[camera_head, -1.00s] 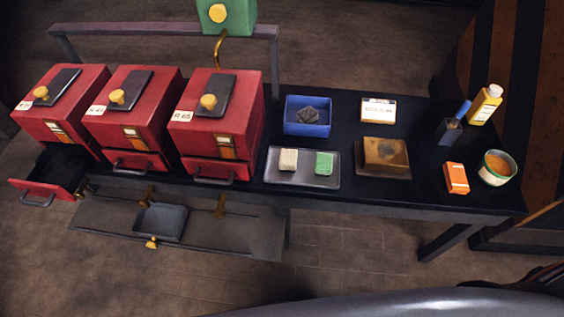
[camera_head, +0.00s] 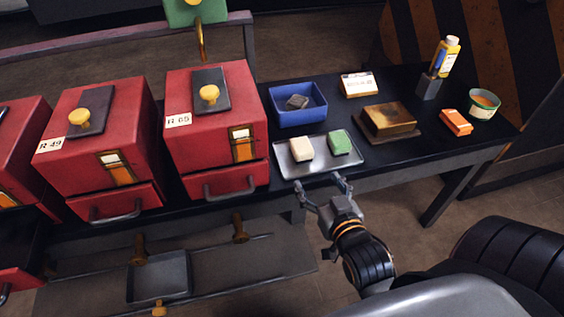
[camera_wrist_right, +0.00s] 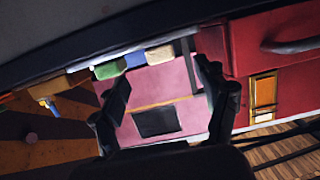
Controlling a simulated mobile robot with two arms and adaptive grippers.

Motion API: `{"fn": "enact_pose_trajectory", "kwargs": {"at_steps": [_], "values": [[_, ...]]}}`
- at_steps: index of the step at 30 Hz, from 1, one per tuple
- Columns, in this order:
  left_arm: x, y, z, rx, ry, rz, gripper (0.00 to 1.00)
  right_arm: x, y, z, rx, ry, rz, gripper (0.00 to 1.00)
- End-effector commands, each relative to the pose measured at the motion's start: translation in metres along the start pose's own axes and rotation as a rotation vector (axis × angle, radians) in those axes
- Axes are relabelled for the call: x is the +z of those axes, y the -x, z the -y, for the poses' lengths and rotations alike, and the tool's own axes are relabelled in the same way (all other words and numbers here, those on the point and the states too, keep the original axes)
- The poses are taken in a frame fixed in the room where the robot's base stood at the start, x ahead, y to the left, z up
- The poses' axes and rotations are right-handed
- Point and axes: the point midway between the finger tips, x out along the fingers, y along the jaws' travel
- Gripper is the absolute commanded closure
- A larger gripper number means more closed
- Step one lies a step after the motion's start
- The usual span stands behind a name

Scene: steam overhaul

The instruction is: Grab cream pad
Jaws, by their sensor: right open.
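The cream pad (camera_head: 301,149) lies on the left part of a grey metal tray (camera_head: 318,167) near the table's front edge. A green pad (camera_head: 340,142) lies to its right on the same tray. My right gripper (camera_head: 322,184) is open and empty at the tray's front edge, in front of the two pads and apart from them. In the right wrist view, the cream pad (camera_wrist_right: 158,54) and the green pad (camera_wrist_right: 108,69) show beyond the open fingers (camera_wrist_right: 165,92). My left gripper is not in view.
Red boxes (camera_head: 215,120) with drawers stand left of the tray. A blue bin (camera_head: 299,117) with a dark lump is behind it. A brown block (camera_head: 389,119), a white-labelled box (camera_head: 358,84), an orange box (camera_head: 456,122), a tub (camera_head: 484,104) and a yellow bottle (camera_head: 446,56) stand to the right.

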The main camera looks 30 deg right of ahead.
Motion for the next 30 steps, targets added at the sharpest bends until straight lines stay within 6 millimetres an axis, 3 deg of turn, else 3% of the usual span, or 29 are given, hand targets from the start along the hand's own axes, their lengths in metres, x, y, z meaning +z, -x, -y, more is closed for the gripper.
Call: {"fn": "enact_pose_trajectory", "kwargs": {"at_steps": [6,18,27,30], "values": [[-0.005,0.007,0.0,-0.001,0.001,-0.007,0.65,-0.021,0.002,-0.007,0.019,-0.001,-0.048,0.25],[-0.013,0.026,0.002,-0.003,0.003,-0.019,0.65,-0.024,-0.062,-0.008,0.017,-0.001,-0.048,0.25],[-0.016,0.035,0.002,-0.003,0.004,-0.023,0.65,-0.025,-0.084,-0.009,0.018,-0.001,-0.047,0.25],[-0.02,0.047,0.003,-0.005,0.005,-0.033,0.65,-0.025,-0.097,-0.009,0.018,-0.001,-0.048,0.25]]}}
